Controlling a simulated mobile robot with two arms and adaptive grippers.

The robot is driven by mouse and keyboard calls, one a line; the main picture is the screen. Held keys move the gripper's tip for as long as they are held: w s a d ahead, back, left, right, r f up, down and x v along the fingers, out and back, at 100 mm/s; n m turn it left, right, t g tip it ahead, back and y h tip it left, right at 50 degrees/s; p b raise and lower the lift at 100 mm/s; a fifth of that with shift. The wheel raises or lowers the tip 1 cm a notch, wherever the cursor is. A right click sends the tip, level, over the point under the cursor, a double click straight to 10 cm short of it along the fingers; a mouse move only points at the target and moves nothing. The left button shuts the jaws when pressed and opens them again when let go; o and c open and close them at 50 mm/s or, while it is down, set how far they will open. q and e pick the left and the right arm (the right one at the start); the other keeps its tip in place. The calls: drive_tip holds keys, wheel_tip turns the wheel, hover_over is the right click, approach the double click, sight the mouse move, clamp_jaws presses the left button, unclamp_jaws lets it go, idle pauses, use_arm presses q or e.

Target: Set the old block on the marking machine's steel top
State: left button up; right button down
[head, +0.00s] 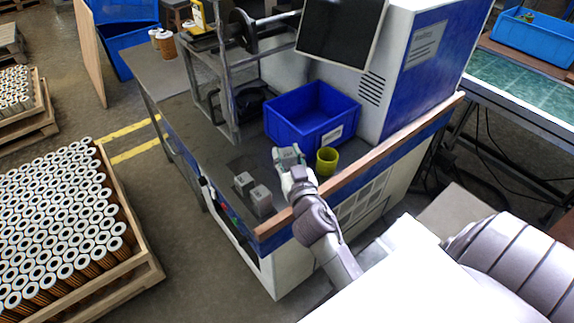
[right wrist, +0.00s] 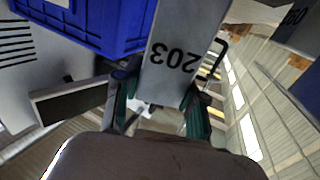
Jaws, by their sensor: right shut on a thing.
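My right gripper (head: 289,164) is shut on a grey block (head: 287,154) over the marking machine's dark steel top (head: 215,150). In the right wrist view the held block (right wrist: 178,50) is marked 203, and the number reads upside down. The green-lined fingers (right wrist: 160,110) are on either side of its lower end. I cannot tell whether the block touches the top. Two more grey blocks, one farther back (head: 244,182) and one nearer the front edge (head: 260,199), stand on the top to the left of my gripper. My left gripper is not in view.
A blue bin (head: 312,116) stands behind the gripper and a yellow-green cup (head: 327,161) just right of it. A wooden rail (head: 370,160) edges the machine's front right. A metal frame (head: 228,80) rises at the left.

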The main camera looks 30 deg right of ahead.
sight(287, 166)
wheel_tip(287, 166, down, 4)
drive_tip(key=shift+r+b, duration=0.2)
drive_tip(key=shift+b, duration=0.35)
drive_tip(key=shift+f, duration=0.1)
drive_tip(key=c, duration=1.1)
unclamp_jaws()
drive_tip(key=shift+f, duration=0.15)
drive_tip(key=o, duration=0.4)
drive_tip(key=shift+o, duration=0.2)
